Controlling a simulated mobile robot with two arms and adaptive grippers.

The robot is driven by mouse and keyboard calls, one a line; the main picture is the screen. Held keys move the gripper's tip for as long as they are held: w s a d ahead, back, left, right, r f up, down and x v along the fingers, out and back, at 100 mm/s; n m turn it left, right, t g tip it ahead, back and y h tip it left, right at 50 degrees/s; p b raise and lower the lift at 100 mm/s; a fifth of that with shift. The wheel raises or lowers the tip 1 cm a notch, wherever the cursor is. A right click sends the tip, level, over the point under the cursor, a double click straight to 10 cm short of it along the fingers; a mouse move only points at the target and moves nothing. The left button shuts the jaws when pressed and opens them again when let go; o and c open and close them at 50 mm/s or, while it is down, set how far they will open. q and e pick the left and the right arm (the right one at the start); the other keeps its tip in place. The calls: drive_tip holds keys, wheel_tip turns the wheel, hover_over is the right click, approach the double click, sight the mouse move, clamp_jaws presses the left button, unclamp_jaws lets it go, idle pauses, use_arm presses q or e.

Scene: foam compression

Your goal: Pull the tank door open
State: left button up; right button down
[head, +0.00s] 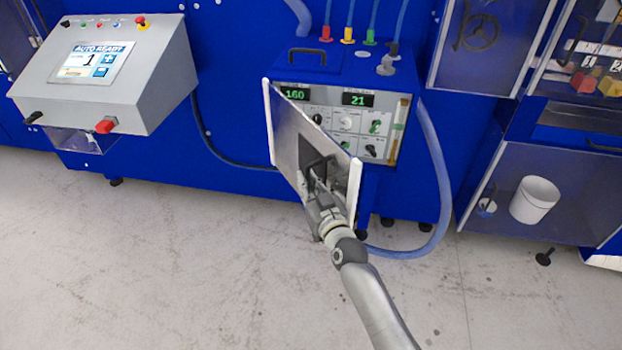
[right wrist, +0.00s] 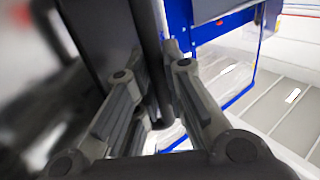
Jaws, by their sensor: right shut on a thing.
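The tank door (head: 290,140) is a grey metal panel with pale edges, swung outward in front of the blue tank unit (head: 340,70). It stands open at an angle, hinge side not clear to me. My right gripper (head: 318,180) reaches the door's face from below and is shut on the dark door handle (head: 310,160). In the right wrist view, the fingers (right wrist: 150,100) close around a dark upright bar, the handle (right wrist: 156,60). The exact contact is partly hidden by the fingers. My left gripper is not in view.
A grey control console (head: 120,80) with a screen stands at the left. A blue hose (head: 440,180) loops down at the unit's right side. A clear-fronted cabinet with a white bucket (head: 535,200) stands at the right. The floor (head: 180,260) in front is clear.

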drive_tip(key=shift+a+r, duration=0.1)
drive_tip(key=shift+r, duration=0.05)
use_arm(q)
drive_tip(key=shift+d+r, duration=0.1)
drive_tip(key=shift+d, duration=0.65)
use_arm(e)
drive_tip(key=c, duration=1.8)
unclamp_jaws()
drive_tip(key=shift+c, duration=0.2)
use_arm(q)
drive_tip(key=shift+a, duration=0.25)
use_arm(e)
drive_tip(key=shift+o, duration=0.4)
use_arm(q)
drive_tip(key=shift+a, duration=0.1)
use_arm(e)
drive_tip(key=shift+w, duration=0.1)
drive_tip(key=v, duration=1.2)
drive_tip(key=shift+a, duration=0.1)
